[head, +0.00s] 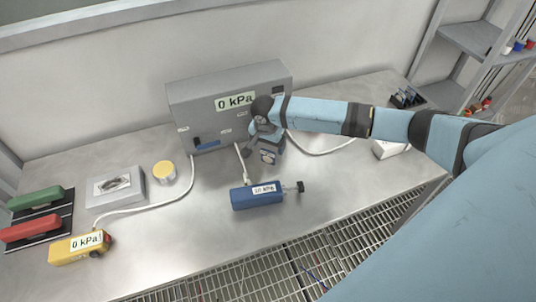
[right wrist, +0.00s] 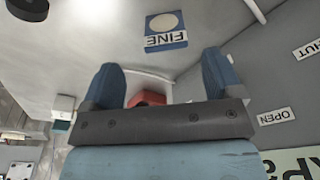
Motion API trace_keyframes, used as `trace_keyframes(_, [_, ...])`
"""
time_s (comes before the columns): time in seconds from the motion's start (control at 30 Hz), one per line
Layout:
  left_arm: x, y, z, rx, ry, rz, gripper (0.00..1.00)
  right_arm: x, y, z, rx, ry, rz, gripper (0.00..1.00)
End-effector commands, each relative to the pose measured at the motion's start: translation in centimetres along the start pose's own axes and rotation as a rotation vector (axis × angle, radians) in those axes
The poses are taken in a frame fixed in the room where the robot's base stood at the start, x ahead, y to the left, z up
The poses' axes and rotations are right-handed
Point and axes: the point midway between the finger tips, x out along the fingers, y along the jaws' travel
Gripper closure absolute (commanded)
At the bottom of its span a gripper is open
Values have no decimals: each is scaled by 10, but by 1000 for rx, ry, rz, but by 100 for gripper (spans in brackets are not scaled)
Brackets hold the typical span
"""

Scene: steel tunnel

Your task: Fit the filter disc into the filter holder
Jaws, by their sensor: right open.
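The pale disc (right wrist: 165,21) looks like the filter disc. My right gripper (head: 266,138) is open and hangs in front of the grey box. In the right wrist view its two blue fingers (right wrist: 160,78) stand wide apart, with the plate beyond them and nothing held. A yellow-topped round piece (head: 164,171) lies left on the bench. I cannot tell which thing is the filter holder. My left gripper is not in view.
The grey box (head: 205,88) reading 0 kPa stands at the back. A blue block with a black knob (head: 256,195), a yellow gauge (head: 72,248), a grey case (head: 104,200), and green (head: 36,199) and red (head: 30,228) blocks occupy the bench. White hoses cross it. Front centre is clear.

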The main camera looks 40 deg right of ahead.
Motion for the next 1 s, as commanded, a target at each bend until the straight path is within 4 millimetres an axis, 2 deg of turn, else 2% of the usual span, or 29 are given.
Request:
trace_keyframes(0.13, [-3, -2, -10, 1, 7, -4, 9, 21, -6, -4, 2, 0, 3, 15])
trace_keyframes(0.3, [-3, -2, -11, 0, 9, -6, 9, 41, -6, -5, 1, 0, 1, 15])
trace_keyframes(0.57, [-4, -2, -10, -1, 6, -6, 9, 45, -6, -4, 0, 0, 0, 15])
trace_keyframes(0.8, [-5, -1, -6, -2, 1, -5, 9, 45, -6, -4, 0, 0, 0, 68])
trace_keyframes(0.87, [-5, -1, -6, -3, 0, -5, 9, 45, -6, -4, 0, 0, 0, 68])
trace_keyframes(0.9, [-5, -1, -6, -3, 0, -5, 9, 45, -6, -4, 0, 0, 0, 72])
trace_keyframes(1.0, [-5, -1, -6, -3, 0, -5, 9, 45, -6, -4, 0, 0, 0, 72])
